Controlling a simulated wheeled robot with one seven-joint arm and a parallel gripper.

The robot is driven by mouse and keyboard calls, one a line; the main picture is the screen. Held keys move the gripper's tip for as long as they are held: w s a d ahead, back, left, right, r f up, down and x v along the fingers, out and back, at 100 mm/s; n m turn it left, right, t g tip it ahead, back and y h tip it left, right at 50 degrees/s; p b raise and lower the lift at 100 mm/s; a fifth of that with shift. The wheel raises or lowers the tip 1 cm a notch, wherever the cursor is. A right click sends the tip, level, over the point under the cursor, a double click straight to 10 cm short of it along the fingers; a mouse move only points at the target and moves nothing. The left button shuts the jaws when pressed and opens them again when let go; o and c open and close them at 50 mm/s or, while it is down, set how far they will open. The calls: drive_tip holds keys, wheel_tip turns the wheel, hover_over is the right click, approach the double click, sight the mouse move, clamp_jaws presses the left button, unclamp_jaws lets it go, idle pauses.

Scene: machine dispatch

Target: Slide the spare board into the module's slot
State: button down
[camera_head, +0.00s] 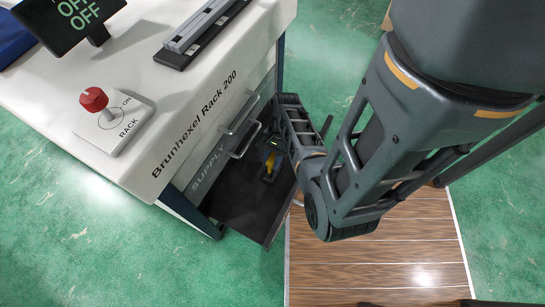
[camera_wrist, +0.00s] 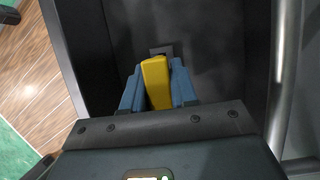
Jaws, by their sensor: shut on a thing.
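My gripper (camera_head: 272,166) reaches down into the open supply drawer (camera_head: 235,195). In the wrist view its two blue fingers (camera_wrist: 158,88) are closed on the sides of a yellow piece (camera_wrist: 156,80), seemingly the spare board's grip. A small grey part shows just beyond the yellow piece, and the rest of the board cannot be made out.
The cabinet top (camera_head: 110,50) carries a red knob (camera_head: 94,98) on a plate marked ON and RACK. A dark display (camera_head: 70,18) reads OFF. Drawer handles (camera_head: 240,115) stick out beside my arm. The drawer's dark walls (camera_wrist: 90,40) surround my gripper closely. Wood and green floor lie outside.

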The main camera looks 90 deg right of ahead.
drive_tip(key=shift+f+b, duration=1)
drive_tip(key=shift+f, duration=0.75)
drive_tip(key=shift+p, duration=0.75)
idle(0.5)
drive_tip(key=shift+f+b, duration=1.15)
drive_tip(key=shift+f, duration=0.55)
drive_tip(key=c, duration=0.8)
unclamp_jaws()
drive_tip(key=shift+r, duration=0.1)
drive_tip(key=shift+p+v, duration=1.15)
drive_tip(key=shift+v, duration=2.7)
